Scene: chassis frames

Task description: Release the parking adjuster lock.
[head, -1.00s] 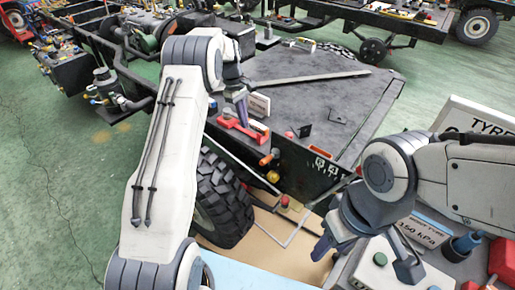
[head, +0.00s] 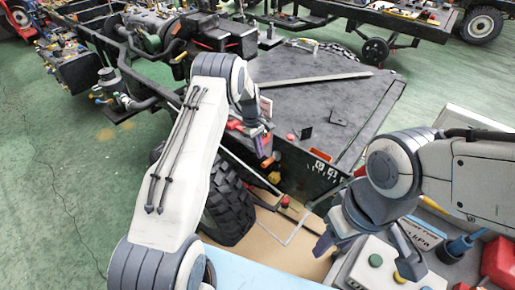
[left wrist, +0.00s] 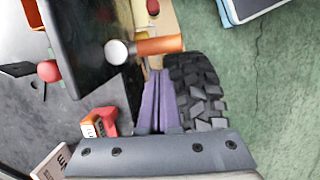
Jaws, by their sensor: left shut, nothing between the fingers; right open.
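I cannot tell for certain which part is the parking adjuster lock. An orange cylinder with a silver round end (left wrist: 158,46) sticks out from the side of the dark chassis. My left gripper (head: 262,148) is at the chassis edge, its purple fingers together and empty. In the left wrist view, the fingertips (left wrist: 158,76) appear just short of the orange cylinder; the depth gap is unclear. A red ball knob (left wrist: 50,71) and a red-orange part (left wrist: 102,122) are left of the fingers. My right gripper (head: 365,260) is open above the grey control box.
A black knobbly tyre (head: 232,205) lies close beside the left gripper. The dark deck (head: 310,85) carries a loose bar. A grey box with buttons (head: 372,272) is under the right gripper. Green floor (head: 50,200) is clear at left.

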